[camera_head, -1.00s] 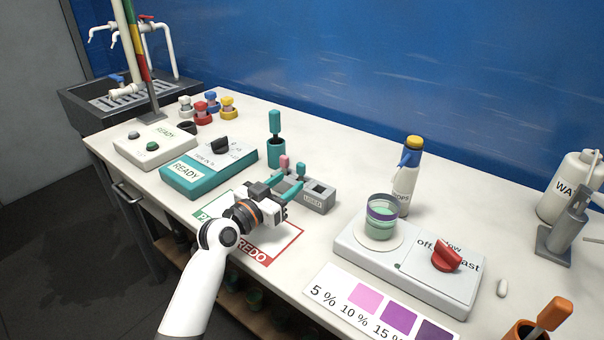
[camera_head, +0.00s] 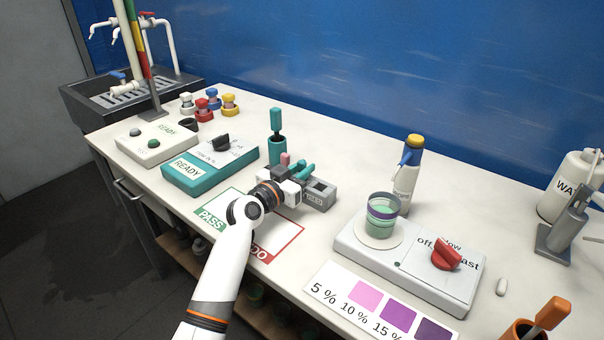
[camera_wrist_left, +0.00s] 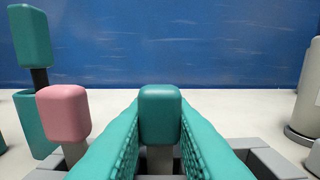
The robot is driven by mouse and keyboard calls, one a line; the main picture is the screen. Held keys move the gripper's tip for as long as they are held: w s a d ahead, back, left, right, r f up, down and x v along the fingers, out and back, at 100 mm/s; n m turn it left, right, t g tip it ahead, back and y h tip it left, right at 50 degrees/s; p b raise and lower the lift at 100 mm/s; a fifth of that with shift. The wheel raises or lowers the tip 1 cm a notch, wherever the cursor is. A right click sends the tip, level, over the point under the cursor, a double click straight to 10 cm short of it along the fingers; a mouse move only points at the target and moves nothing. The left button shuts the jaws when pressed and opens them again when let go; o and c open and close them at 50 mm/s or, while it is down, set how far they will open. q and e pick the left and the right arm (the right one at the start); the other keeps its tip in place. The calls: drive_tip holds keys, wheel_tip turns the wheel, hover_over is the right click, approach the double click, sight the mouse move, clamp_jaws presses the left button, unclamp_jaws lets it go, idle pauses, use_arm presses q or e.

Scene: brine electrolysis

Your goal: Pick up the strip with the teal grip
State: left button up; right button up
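The strip with the teal grip (camera_wrist_left: 160,112) stands upright in a grey holder (camera_head: 320,196) and shows in the left wrist view with its pale stem below the grip. My left gripper (camera_head: 303,170) is level with it, its teal fingers pointing at the holder. In the left wrist view the fingers (camera_wrist_left: 161,128) lie on both sides of the strip, with inner pads visible and a gap around the stem; they look open. Whether they touch the grip is hard to tell. A strip with a pink grip (camera_wrist_left: 63,112) stands just left. My right gripper is not in view.
A teal cup with a teal-handled tool (camera_head: 276,150) stands behind the holder. A teal READY box (camera_head: 205,168) is left, a PASS/REDO mat (camera_head: 285,243) in front. A stirrer plate (camera_head: 440,285) with a beaker (camera_head: 382,213) and a capped bottle (camera_head: 408,175) are right.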

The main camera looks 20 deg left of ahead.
use_arm(q)
clamp_jaws()
